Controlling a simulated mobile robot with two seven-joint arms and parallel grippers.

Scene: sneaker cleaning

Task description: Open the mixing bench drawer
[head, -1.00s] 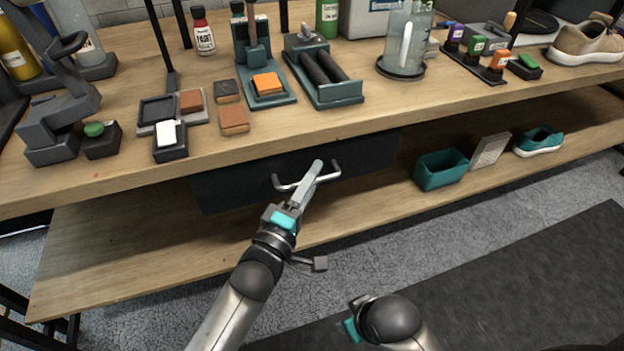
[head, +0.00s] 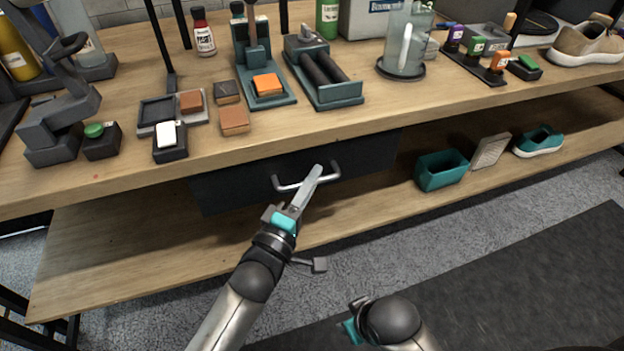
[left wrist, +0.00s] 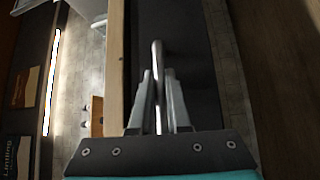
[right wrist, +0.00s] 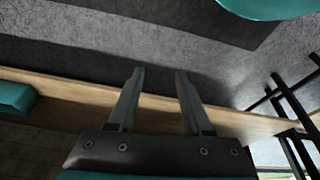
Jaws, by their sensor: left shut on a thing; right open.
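The dark drawer (head: 235,186) sits under the front edge of the bench top (head: 330,128), and its front looks about flush beneath the top. A silver bar handle (head: 283,187) runs across the drawer front. My left gripper (head: 314,174) is at the handle. In the left wrist view, the handle bar (left wrist: 157,60) passes between the two fingers of the left gripper (left wrist: 160,88), which are shut on it. My right gripper is low in the head view, partly hidden behind its own wrist. In the right wrist view the right gripper (right wrist: 155,78) is open and empty.
On the lower shelf (head: 110,250), right of the drawer, stand a teal bin (head: 441,171), a pale block (head: 490,151) and a teal shoe (head: 538,142). Several bottles, pads and tools crowd the bench top. The floor in front is clear, with a dark mat (head: 530,275).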

